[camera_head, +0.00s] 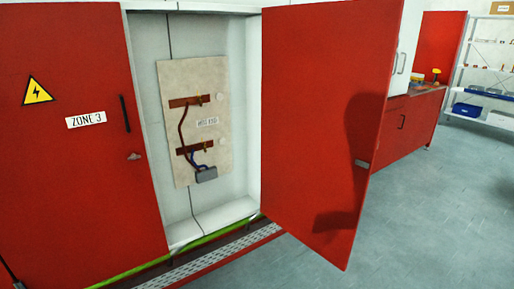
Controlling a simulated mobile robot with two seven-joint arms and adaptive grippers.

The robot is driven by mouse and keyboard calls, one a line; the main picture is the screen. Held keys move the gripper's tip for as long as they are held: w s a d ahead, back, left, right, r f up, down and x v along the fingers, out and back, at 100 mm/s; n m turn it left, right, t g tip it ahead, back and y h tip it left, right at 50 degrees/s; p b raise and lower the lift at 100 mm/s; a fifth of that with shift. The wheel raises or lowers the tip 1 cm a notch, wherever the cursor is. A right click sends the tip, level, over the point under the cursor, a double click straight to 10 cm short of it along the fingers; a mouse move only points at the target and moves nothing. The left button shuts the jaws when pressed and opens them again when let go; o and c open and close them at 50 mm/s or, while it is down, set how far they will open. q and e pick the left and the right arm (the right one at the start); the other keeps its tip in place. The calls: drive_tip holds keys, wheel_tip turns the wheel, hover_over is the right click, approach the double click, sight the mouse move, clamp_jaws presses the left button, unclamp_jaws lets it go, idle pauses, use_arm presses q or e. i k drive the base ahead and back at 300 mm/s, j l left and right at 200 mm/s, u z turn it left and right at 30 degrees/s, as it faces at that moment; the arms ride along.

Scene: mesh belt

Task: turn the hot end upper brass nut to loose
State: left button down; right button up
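A beige panel (181,75) hangs inside the open red cabinet and carries a small label (207,122) that seems to read HOT END. Above the label, a brown bar (186,102) holds a small brass-coloured part (201,99) at its right end, probably the upper brass nut. Below the label, a second brown bar (188,150) carries another brass-coloured part (206,148). Whether either nut is tight or loose is too small to tell. A brown cable and a blue cable run down to a grey box (206,175). Neither of my grippers is in view.
The right red door (310,110) stands open toward me, with an arm-like shadow on it. The left door (75,170), marked ZONE 3, is shut. A mesh strip (215,260) runs along the cabinet foot. A red counter (405,125) and shelves (485,75) stand at right. Grey floor is clear.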

sight(199, 100)
drive_tip(key=i+l+u, duration=0.15)
drive_tip(key=l+u, duration=1.2)
drive_tip(key=l, duration=0.35)
drive_tip(key=l+u, duration=0.1)
drive_tip(key=l, duration=0.4)
drive_tip(key=k+l+u, duration=0.15)
drive_tip(key=l, duration=0.35)
drive_tip(key=k+l, duration=0.1)
drive_tip(key=l, duration=1.15)
drive_tip(key=k+l, duration=0.15)
drive_tip(key=l, duration=0.5)
drive_tip(key=i+l, duration=0.3)
drive_tip(key=i, duration=0.25)
drive_tip(key=u, duration=0.35)
